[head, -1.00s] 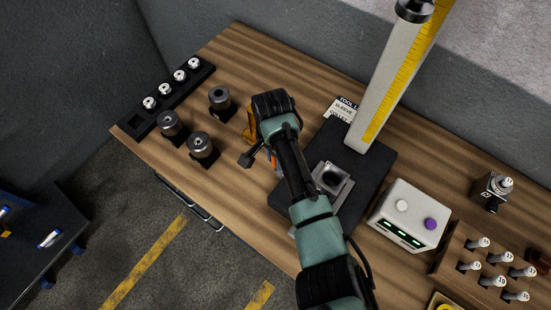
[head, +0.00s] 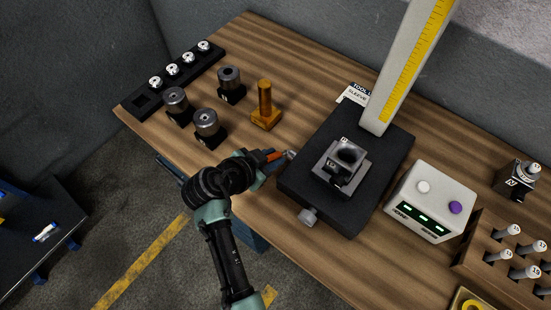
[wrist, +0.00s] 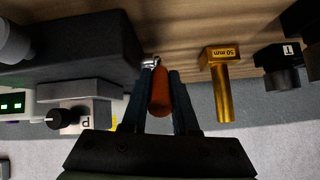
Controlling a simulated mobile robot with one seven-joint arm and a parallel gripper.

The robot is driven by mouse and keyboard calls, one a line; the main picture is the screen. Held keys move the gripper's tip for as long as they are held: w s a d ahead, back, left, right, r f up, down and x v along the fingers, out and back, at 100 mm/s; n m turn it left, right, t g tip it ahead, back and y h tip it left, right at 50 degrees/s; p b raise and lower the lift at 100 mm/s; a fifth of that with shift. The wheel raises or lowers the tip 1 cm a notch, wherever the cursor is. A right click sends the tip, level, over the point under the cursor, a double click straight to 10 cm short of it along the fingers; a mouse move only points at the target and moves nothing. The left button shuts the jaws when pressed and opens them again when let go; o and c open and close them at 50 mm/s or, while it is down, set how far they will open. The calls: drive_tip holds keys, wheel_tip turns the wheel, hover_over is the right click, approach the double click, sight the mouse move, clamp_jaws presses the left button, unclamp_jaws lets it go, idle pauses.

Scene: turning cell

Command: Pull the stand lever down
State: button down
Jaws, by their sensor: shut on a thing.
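The stand has a black base (head: 378,180) on the bench and a tall pale column with a yellow scale (head: 412,65). Its lever, with an orange-red grip (head: 269,156) and a bright metal end, sticks out from the left side of the base. My gripper (head: 272,161) is at that side, its jaws around the lever. In the wrist view the orange-red grip (wrist: 160,97) lies between the two dark fingers of my gripper (wrist: 160,88), shut on it. The metal end (wrist: 151,63) shows beyond the fingertips, towards the base (wrist: 70,50).
A gold 50 mm post (head: 264,100) stands left of the base, near the lever. Several dark holders (head: 207,125) and a black rack (head: 184,70) are further left. A knob (head: 308,216) sticks out at the base's front. A grey box with lit displays (head: 430,208) stands right.

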drive_tip(key=shift+s+a+f+t+h+b, duration=0.25)
drive_tip(key=shift+f+t+b, duration=0.25)
drive_tip(key=shift+b, duration=0.8)
drive_tip(key=shift+s+f+t+h+b, duration=0.1)
drive_tip(key=shift+f+t+h+b, duration=0.4)
drive_tip(key=shift+b, duration=1.55)
drive_tip(key=shift+s+t+h+b, duration=0.1)
drive_tip(key=shift+t+h+b, duration=0.2)
drive_tip(key=shift+b, duration=0.15)
drive_tip(key=c, duration=0.7)
unclamp_jaws()
drive_tip(key=shift+r, duration=0.15)
